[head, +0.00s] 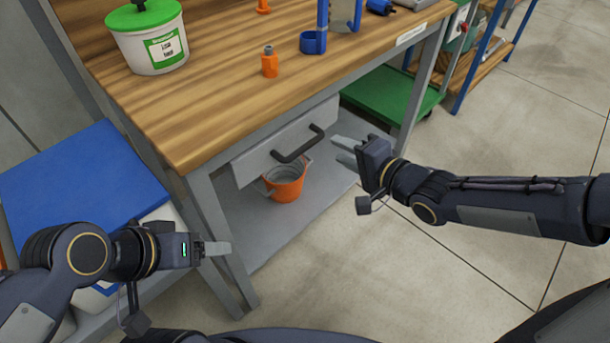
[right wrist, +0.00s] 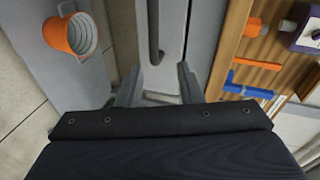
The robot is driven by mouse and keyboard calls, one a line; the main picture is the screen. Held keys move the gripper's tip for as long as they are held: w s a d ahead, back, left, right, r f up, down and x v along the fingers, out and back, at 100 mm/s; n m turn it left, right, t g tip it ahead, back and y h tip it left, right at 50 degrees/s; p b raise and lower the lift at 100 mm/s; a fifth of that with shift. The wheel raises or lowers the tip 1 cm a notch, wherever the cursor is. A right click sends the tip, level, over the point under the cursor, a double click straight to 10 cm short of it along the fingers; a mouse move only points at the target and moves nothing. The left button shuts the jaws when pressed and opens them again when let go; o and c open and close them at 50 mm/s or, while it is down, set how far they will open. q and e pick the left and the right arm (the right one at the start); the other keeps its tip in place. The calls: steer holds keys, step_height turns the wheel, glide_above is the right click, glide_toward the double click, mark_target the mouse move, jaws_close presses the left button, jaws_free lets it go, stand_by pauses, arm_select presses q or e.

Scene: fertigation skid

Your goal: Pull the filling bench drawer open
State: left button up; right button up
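The filling bench drawer (head: 270,148) is a grey front under the wooden bench top (head: 215,90), with a dark bar handle (head: 298,144). It looks closed. My right gripper (head: 340,153) is open and empty, a little to the right of the handle and apart from it. In the right wrist view the handle (right wrist: 154,35) lies ahead of the open fingers (right wrist: 158,85), roughly between their lines, and the drawer front (right wrist: 172,40) is behind it. My left gripper (head: 215,250) is near the bench's front left leg, away from the drawer; its finger opening is not clear.
An orange bucket (head: 285,182) stands on the lower shelf (head: 262,220) under the drawer. A white tub with green lid (head: 148,40), an orange bottle (head: 270,62) and a blue holder (head: 313,42) are on the bench top. Open floor (head: 365,270) lies in front.

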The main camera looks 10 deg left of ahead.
mark_target(308, 148)
steer(key=shift+y, duration=0.8)
steer(key=w+a+f+b, duration=0.1)
steer(key=a, duration=0.2)
steer(key=w+a+f+b, duration=0.1)
steer(key=w+a, duration=0.1)
steer(key=w+a+f+b, duration=0.1)
steer(key=a, duration=0.2)
steer(key=shift+w+a+f+b, duration=0.15)
steer(key=shift+a+f+b, duration=0.2)
steer(key=shift+f, duration=0.05)
arm_select(q)
step_height(308, 148, down, 5)
steer(key=shift+f, duration=0.1)
arm_select(e)
jaws_close()
